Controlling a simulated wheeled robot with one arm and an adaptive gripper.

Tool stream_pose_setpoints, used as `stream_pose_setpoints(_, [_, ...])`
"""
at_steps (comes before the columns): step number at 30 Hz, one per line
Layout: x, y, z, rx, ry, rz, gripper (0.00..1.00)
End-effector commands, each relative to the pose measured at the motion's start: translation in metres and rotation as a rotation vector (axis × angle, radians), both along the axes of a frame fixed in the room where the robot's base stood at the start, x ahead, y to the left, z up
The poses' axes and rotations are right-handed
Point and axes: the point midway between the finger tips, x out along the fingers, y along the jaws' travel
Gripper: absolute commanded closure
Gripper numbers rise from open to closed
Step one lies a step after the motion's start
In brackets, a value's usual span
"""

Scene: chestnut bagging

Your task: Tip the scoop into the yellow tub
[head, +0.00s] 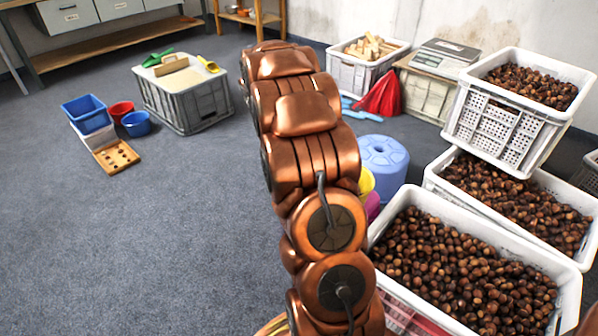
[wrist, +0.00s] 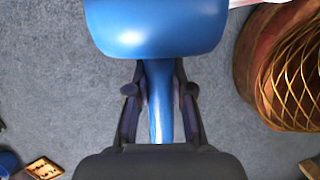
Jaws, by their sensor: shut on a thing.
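In the wrist view my gripper (wrist: 160,92) is shut on the handle of a blue scoop (wrist: 155,30). The scoop's broad bowl fills the top middle of that view, above grey carpet. I see a smooth blue face of the bowl and cannot tell whether anything lies in it. In the head view the yellow tub (head: 366,183) shows only as a sliver behind my arm, left of a blue upturned tub or stool (head: 385,160). My gripper and the held scoop are hidden in the head view, so their distance from the yellow tub cannot be told.
White crates of chestnuts (head: 408,192) stand at the right, one raised on another. A pink rim (head: 373,207) shows below the yellow tub. A grey crate (head: 190,105) holds green and yellow scoops on its lid. A netted reddish-brown container (wrist: 262,60) is right of the held scoop.

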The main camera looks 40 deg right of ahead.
Motion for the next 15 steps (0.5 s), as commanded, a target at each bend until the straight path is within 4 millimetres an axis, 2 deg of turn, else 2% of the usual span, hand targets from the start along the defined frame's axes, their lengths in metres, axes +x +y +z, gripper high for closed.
stream_pose_setpoints(5, [0.001,0.000,0.002,-0.022,0.012,0.001,1.00])
stream_pose_setpoints(15, [0.001,0.001,0.028,-0.024,0.011,0.001,1.00])
